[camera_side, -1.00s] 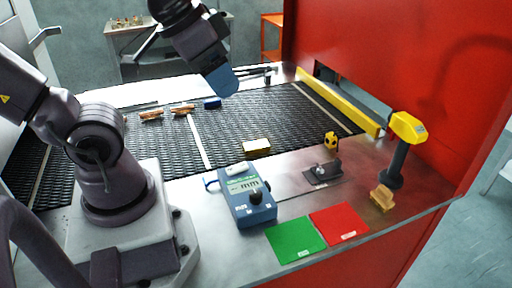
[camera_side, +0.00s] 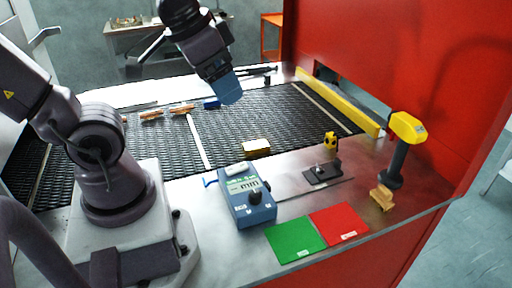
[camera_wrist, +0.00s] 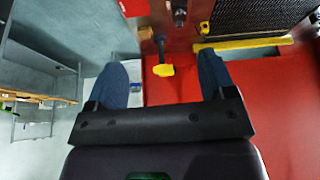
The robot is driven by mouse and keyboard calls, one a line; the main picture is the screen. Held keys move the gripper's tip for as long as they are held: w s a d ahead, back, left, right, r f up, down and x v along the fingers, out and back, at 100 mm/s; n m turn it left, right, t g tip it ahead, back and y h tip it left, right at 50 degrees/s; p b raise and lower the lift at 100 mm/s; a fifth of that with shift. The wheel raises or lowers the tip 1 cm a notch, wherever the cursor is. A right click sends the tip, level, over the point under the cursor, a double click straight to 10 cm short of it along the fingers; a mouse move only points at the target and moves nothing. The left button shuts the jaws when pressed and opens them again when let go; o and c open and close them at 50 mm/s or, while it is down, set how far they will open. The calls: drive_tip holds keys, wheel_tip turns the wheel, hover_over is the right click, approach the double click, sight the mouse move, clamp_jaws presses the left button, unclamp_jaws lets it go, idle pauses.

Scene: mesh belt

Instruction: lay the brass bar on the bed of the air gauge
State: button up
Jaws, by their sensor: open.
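The brass bar (camera_side: 256,147) is a gold block lying on the near edge of the dark mesh belt. The blue air gauge unit (camera_side: 248,198), with an "mm" display and a black knob, stands on the metal ledge just in front of it. A dark fixture (camera_side: 322,173) on the ledge to its right may be the gauge's bed; I cannot tell for sure. My gripper (camera_side: 230,92) is high above the belt, behind and above the bar. In the wrist view its blue fingers (camera_wrist: 163,83) are spread with nothing between them. The bar does not show clearly there.
Green (camera_side: 294,240) and red (camera_side: 339,223) pads lie at the ledge front. A yellow-headed scanner (camera_side: 406,127) stands at right beside a small tan block (camera_side: 381,198). A yellow rail (camera_side: 338,103) edges the belt. Brown pieces (camera_side: 151,114) lie on the belt's far left.

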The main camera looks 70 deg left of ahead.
drive_tip(key=w+a+f+n+g, duration=0.2)
drive_tip(key=w+a+f+g, duration=0.2)
drive_tip(key=w+a+f, duration=0.5)
drive_tip(key=m, duration=0.4)
hover_over(256, 144)
drive_tip(key=shift+g, duration=0.4)
wheel_tip(256, 144, down, 19)
drive_tip(key=shift+s+a+f, duration=0.1)
drive_tip(key=shift+a+f, duration=0.05)
drive_tip(key=shift+f, duration=0.05)
drive_tip(key=shift+d+f, duration=0.15)
drive_tip(key=shift+f, duration=1.2)
drive_tip(key=shift+d+f, duration=0.1)
drive_tip(key=shift+f, duration=1.2)
drive_tip(key=shift+r, duration=0.1)
drive_tip(key=c, duration=1.3)
